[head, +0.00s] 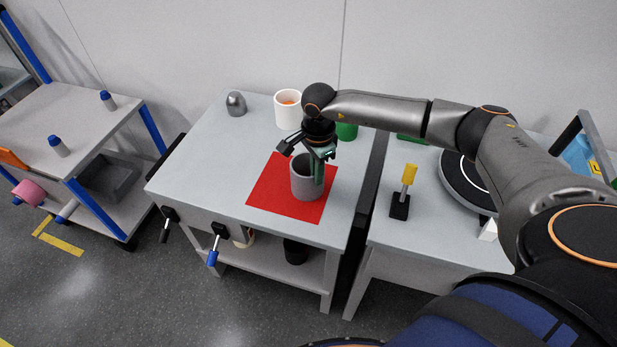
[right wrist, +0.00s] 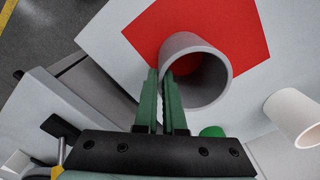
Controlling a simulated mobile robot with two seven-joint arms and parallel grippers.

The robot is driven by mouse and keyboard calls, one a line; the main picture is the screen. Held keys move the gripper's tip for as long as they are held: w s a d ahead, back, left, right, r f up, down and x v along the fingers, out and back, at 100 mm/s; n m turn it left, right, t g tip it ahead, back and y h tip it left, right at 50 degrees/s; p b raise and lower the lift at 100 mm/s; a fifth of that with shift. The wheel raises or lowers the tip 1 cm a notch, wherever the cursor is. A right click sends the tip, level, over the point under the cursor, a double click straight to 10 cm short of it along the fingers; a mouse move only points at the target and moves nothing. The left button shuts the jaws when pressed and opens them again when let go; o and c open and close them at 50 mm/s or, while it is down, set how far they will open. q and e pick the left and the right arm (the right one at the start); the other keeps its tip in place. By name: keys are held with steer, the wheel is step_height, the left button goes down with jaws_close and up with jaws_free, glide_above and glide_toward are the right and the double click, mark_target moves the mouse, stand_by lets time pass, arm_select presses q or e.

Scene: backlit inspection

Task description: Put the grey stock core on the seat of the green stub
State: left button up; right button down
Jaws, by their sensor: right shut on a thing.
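The grey stock core (head: 304,178) is an open hollow cylinder, upright at the red mat (head: 265,194). Whether its base touches the mat is hard to tell. My right gripper (head: 319,178) is shut on the core's wall, one green finger inside the bore and one outside; the right wrist view shows the core (right wrist: 208,62) pinched at its rim by the fingers (right wrist: 166,82). The green stub (head: 346,132) stands behind, at the table's back right, partly hidden by my right arm; a bit of it shows in the right wrist view (right wrist: 213,131). Its seat is not visible. My left gripper is out of view.
A white cup (head: 288,115) with something orange inside stands left of the stub. A grey dome-topped piece (head: 236,106) is at the back left. On the right table are a yellow-topped tool on a black base (head: 400,207) and a round plate (head: 458,188). The table's left part is clear.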

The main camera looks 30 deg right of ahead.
steer(key=shift+r, duration=0.1)
steer(key=shift+r+p, duration=2.15)
steer(key=shift+r, duration=0.8)
steer(key=c, duration=1.5)
jaws_free()
jaws_close()
